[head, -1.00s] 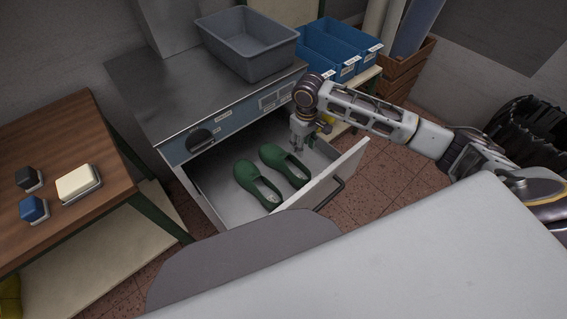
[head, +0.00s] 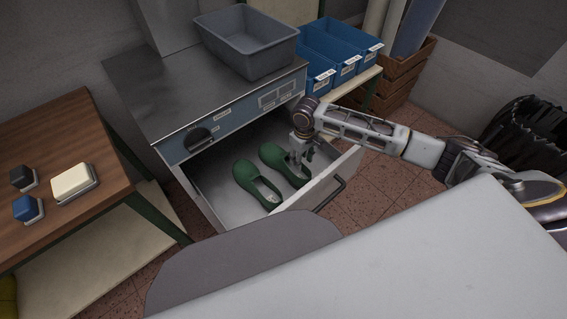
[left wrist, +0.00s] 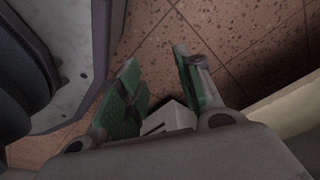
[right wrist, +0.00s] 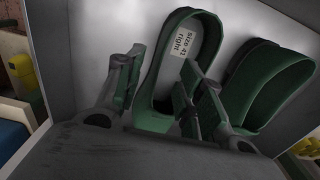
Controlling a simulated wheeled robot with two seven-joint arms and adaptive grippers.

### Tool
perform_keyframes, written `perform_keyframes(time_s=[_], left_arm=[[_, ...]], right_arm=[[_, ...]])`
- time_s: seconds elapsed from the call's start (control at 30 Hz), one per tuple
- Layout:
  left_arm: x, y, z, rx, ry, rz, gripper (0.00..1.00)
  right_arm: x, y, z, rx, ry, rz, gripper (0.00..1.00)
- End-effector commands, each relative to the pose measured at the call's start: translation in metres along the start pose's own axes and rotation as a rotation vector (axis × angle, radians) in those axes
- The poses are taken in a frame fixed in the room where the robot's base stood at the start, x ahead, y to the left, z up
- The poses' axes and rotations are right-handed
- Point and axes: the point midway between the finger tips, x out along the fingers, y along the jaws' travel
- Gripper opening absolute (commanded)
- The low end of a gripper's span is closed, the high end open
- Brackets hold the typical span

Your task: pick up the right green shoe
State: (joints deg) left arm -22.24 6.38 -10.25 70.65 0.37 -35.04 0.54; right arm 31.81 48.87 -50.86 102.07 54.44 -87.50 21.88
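Two green shoes lie side by side in the open drawer. The right green shoe (head: 272,155), nearer the drawer's right side, shows in the right wrist view (right wrist: 153,85) with a label reading "Size 41 right". The other green shoe (head: 246,178) lies to its left in the head view and at the right in the right wrist view (right wrist: 262,85). My right gripper (head: 300,163) is open over the right shoe, its fingers (right wrist: 165,85) apart across the shoe's opening; contact cannot be told. My left gripper (left wrist: 160,75) is open and empty above the floor, outside the head view.
The drawer front (head: 322,185) with its dark handle stands close to my right gripper. A grey bin (head: 250,50) sits on the metal cabinet top (head: 165,85). Blue bins (head: 340,45) stand behind my right arm. A wooden table (head: 60,150) holds small blocks at the left.

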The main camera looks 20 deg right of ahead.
Motion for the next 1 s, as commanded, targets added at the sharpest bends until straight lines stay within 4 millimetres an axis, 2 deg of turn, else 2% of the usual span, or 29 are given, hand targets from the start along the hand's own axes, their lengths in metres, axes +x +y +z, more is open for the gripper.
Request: perform_keyframes(time_s=[0.4, 0.63, 1.0], left_arm=[[0.002, -0.004, 0.003, 0.004, -0.013, -0.005, 0.35], [-0.012, 0.0, -0.021, 0.003, -0.004, 0.002, 0.35], [-0.025, 0.008, -0.032, 0.003, -0.015, 0.013, 0.35]], right_arm=[[0.008, 0.0, -0.002, 0.0, -0.002, 0.0, 0.38], [0.025, 0.0, -0.007, 0.0, 0.0, 0.0, 0.38], [0.051, 0.0, -0.008, -0.001, -0.001, 0.0, 0.38]])
